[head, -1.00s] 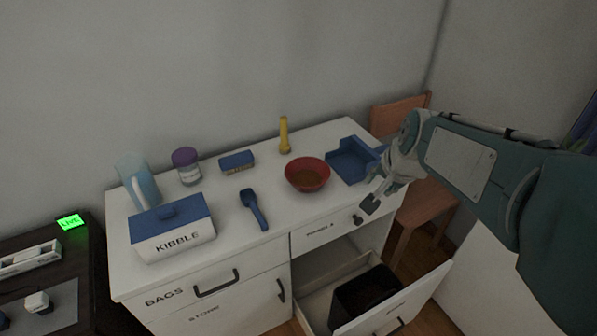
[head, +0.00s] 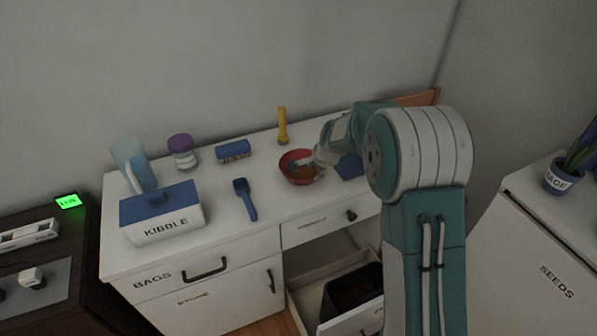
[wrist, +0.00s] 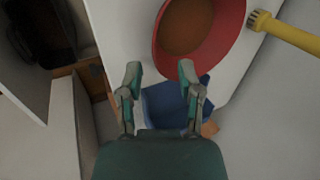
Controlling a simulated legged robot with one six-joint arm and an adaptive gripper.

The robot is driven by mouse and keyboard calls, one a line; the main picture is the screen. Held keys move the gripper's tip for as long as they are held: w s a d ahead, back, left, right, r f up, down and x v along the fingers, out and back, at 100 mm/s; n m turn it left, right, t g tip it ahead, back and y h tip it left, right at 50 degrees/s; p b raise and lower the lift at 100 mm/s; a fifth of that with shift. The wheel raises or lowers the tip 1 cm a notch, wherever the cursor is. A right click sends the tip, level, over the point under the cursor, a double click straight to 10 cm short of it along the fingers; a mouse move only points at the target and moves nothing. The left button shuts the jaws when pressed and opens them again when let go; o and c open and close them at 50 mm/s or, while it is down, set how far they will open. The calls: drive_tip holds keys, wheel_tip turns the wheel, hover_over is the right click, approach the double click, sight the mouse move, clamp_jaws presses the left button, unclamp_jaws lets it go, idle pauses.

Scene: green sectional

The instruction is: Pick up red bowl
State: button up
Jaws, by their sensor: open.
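The red bowl (head: 293,172) sits on the white cabinet top, with brown content inside. In the wrist view the bowl (wrist: 236,32) is at the upper right, ahead of the fingertips. My gripper (head: 318,170) is at the bowl's right side in the head view, partly covering its right rim. The wrist view shows my gripper (wrist: 160,72) open with nothing between its two fingers. The bowl's rim is near the right fingertip, and I cannot tell whether they touch.
A blue dustpan-like tray (head: 350,166) lies right of the bowl, partly behind my arm. A yellow flashlight (head: 282,127) stands behind. A blue scoop (head: 245,198), blue brush (head: 233,150) and kibble box (head: 162,215) are left. An open drawer (head: 312,290) juts out below.

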sight(305, 175)
drive_tip(key=shift+w+a+f, duration=0.1)
drive_tip(key=shift+w+f, duration=0.15)
drive_tip(key=shift+f, duration=0.3)
drive_tip(key=shift+w+f, duration=0.1)
drive_tip(key=shift+f, duration=0.1)
drive_tip(key=f, duration=0.1)
drive_tip(key=w+f, duration=0.1)
drive_tip(key=f, duration=0.2)
drive_tip(key=shift+w+d, duration=0.3)
drive_tip(key=shift+w, duration=0.05)
drive_tip(key=shift+w+a+f, duration=0.1)
drive_tip(key=shift+a+f, duration=0.1)
drive_tip(key=shift+f, duration=0.1)
drive_tip(key=shift+a, duration=0.35)
drive_tip(key=shift+d, duration=0.15)
drive_tip(key=c, duration=0.6)
drive_tip(key=shift+d, duration=0.2)
clamp_jaws()
